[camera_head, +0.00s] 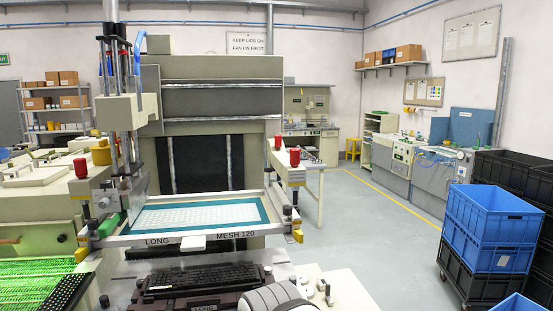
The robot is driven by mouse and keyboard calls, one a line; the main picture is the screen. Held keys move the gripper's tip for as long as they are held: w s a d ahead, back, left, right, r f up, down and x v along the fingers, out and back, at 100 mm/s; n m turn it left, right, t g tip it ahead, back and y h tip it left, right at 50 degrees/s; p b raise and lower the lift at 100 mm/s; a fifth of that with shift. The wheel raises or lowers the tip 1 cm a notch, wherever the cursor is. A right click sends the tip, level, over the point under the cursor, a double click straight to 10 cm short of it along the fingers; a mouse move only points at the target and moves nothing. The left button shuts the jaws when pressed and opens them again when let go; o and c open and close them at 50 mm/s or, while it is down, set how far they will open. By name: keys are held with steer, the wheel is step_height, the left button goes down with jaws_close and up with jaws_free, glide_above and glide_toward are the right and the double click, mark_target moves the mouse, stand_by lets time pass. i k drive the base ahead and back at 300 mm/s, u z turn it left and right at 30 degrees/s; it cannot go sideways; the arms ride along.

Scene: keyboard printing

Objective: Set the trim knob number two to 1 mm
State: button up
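A screen-printing machine fills the left and middle of the view. A framed screen (200,216) labelled "LONG" and "MESH 120" lies across its front. Red-topped knobs stand around the frame: one at the left (81,168), one at the right (294,157) and one behind it (278,142). Small knobs or fittings (322,286) sit on a pale surface at the front right. I cannot read any number or scale, so I cannot tell which is trim knob number two or its setting. A rounded white part at the bottom centre looks like my arm; my gripper is not in view.
Blue crates (490,228) are stacked on a black crate at the right. The grey floor (370,240) between is clear.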

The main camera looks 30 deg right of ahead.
mark_target(295, 153)
steer(key=z, duration=0.4)
steer(key=k, duration=0.1)
steer(key=u, duration=2.3)
steer(key=k, duration=0.95)
steer(key=z, duration=1.45)
steer(key=i, duration=1)
steer(key=z, duration=0.05)
